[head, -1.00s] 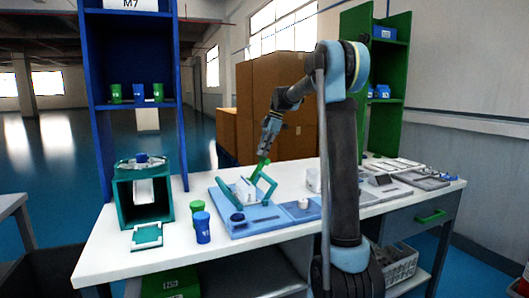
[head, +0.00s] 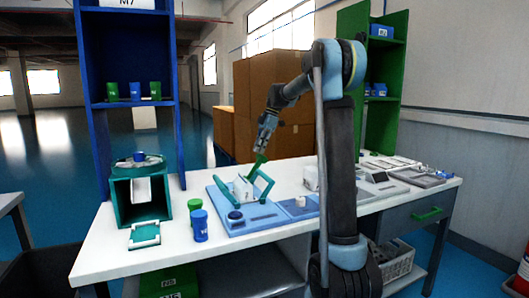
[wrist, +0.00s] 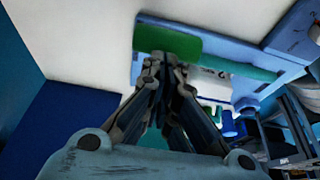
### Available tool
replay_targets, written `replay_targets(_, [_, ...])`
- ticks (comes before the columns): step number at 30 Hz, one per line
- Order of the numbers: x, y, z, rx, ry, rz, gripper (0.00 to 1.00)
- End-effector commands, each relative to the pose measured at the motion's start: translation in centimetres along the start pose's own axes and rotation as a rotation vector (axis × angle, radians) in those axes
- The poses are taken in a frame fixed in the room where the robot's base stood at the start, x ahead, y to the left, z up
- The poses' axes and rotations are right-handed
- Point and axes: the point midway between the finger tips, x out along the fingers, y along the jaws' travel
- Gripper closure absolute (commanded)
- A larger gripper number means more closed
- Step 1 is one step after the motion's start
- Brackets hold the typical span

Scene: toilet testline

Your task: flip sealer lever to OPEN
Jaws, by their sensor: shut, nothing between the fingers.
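The sealer is a light blue flat base (head: 262,222) on the white bench, with a teal lever frame (head: 266,189) raised over it at a tilt. A white block (head: 243,189) stands inside the frame, and a dark blue knob (head: 235,215) sits at the front. My gripper (head: 261,153) is shut and points down just above the lever's green upper part. In the wrist view my gripper (wrist: 167,70) reaches toward a green grip (wrist: 166,39) that continues into a teal bar (wrist: 240,66). Contact between fingertips and grip cannot be told.
Blue and green cups (head: 200,226) stand left of the sealer. A teal box-shaped device (head: 125,206) is further left. A white cup (head: 301,201), a scale and trays (head: 420,178) lie to the right. The bench front between is clear.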

Motion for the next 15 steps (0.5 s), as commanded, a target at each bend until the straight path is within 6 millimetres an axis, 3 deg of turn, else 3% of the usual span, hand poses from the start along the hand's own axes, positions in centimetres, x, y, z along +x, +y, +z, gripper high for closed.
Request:
replay_targets(4, [-0.6, 0.4, -2.3, -0.002, 0.001, -0.001, 1.0])
replay_targets(15, [-6.0, 0.4, 1.6, 0.002, 0.0, -0.001, 1.0])
